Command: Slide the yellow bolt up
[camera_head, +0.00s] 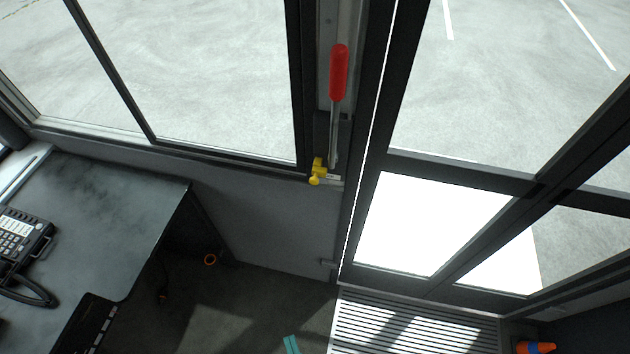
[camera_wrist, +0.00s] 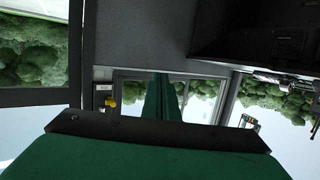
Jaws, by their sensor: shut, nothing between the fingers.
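The yellow bolt (camera_head: 317,172) is a small piece with a knob, at the foot of a lever with a red handle (camera_head: 338,75) on the post between the side window and the door. In the wrist view a small yellow piece (camera_wrist: 111,102) left of my fingers looks like the same bolt. My gripper (camera_wrist: 165,95) shows there as dark green fingers closed together, with nothing between them. In the head view a teal tip (camera_head: 292,345), which looks like part of my gripper, shows at the bottom edge, well below the bolt and apart from it.
A dark desk (camera_head: 110,205) with a black phone (camera_head: 25,238) stands at the left. The glass door (camera_head: 435,220) is on the right, above a slatted floor grate (camera_head: 400,325). An orange and blue object (camera_head: 535,347) lies at the bottom right. The floor below the bolt looks open.

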